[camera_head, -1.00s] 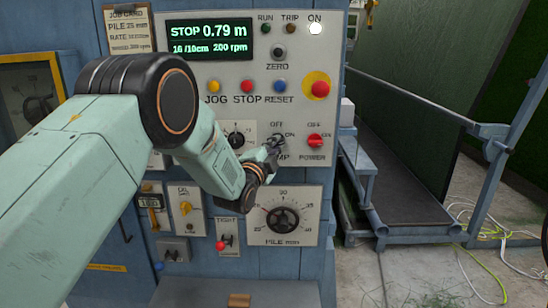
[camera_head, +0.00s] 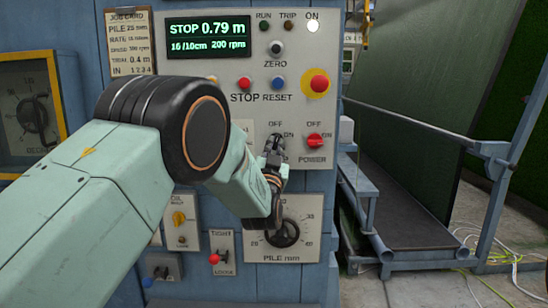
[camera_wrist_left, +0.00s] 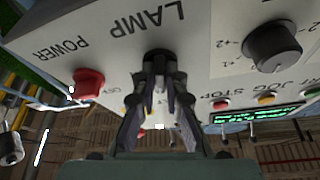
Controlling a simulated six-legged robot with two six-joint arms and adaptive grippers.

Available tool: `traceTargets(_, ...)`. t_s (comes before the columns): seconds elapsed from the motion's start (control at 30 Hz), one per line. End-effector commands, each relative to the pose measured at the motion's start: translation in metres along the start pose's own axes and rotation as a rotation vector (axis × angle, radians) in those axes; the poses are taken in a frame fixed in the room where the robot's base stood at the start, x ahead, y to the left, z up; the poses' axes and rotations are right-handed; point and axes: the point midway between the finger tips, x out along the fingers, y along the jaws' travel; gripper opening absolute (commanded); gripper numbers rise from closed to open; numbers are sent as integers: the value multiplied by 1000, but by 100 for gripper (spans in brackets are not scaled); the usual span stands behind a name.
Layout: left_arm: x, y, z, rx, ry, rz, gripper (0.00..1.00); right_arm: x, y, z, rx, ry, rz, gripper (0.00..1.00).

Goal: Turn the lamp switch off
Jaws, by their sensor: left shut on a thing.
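The lamp switch (camera_wrist_left: 158,55) is a dark knob on the pale panel, beside the upside-down LAMP label in the left wrist view. My left gripper (camera_wrist_left: 160,78) is shut on it, with both dark fingers closed around its sides. In the head view, my left gripper (camera_head: 273,146) reaches up to the switch from below, beneath the OFF mark and left of the ON mark. The fingers hide most of the switch there, so I cannot tell its exact angle. My right gripper is not in view.
The red POWER knob (camera_head: 315,141) is close to the right. A red stop button (camera_head: 319,83) on yellow is above it. The green display (camera_head: 210,38) reads STOP 0.79 m. The PILE dial (camera_head: 284,234) is below. A white light (camera_head: 313,26) glows under ON.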

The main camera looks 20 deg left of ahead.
Motion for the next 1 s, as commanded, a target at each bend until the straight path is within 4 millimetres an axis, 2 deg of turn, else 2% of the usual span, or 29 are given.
traceTargets(0.1, -2, 4, 2, -77, -1, -26, 0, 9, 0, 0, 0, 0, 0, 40)
traceTargets(0.4, -1, 4, 2, -217, -2, -85, 0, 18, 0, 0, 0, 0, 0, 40)
traceTargets(1.0, 0, 3, 0, -271, -2, -111, 0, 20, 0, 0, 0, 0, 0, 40)
